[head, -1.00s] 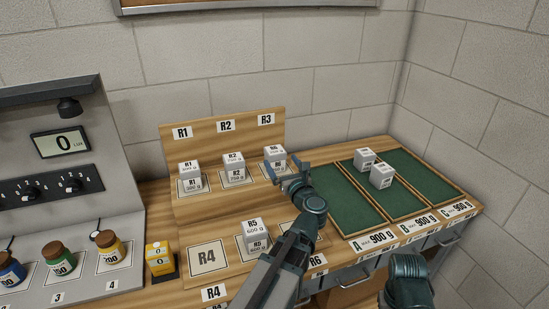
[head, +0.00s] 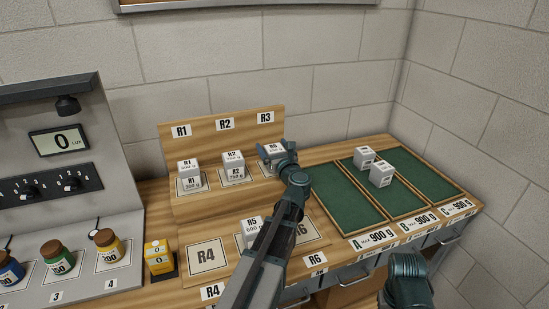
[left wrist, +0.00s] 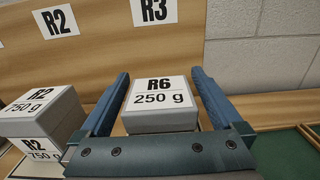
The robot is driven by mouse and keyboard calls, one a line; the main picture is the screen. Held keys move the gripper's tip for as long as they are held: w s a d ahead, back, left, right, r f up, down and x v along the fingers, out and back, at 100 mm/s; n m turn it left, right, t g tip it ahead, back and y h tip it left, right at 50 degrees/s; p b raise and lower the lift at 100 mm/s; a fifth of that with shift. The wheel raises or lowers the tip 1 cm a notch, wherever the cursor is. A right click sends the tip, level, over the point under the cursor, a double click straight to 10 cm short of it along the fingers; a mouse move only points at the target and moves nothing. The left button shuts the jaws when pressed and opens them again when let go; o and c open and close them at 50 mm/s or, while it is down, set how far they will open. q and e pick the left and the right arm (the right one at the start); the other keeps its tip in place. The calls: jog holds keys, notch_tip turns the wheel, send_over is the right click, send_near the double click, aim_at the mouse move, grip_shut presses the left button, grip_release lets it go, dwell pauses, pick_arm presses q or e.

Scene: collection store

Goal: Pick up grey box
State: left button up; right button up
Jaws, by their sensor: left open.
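A grey box labelled R6 250 g (left wrist: 161,103) stands on the upper step of the wooden rack under the R3 sign. In the head view this box (head: 274,150) is partly hidden by my left gripper (head: 272,157). In the left wrist view my left gripper (left wrist: 160,100) is open, with one finger on each side of the box. Other grey boxes are the R1 box (head: 188,168), the R2 box (head: 233,162) and the R5 box (head: 250,229), which my arm partly covers. My right gripper is not in view.
Right of the rack are green-lined trays A (head: 345,205), B (head: 404,201) and C (head: 427,178); two grey boxes (head: 381,174) stand in the middle one. Several jars (head: 107,247) and a yellow box (head: 158,257) are at left. A wall (head: 330,70) rises behind.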

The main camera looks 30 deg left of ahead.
pick_arm(q)
jog(key=shift+w+a, duration=0.4)
jog(key=shift+a, duration=0.1)
grip_shut()
jog(key=shift+r, duration=0.15)
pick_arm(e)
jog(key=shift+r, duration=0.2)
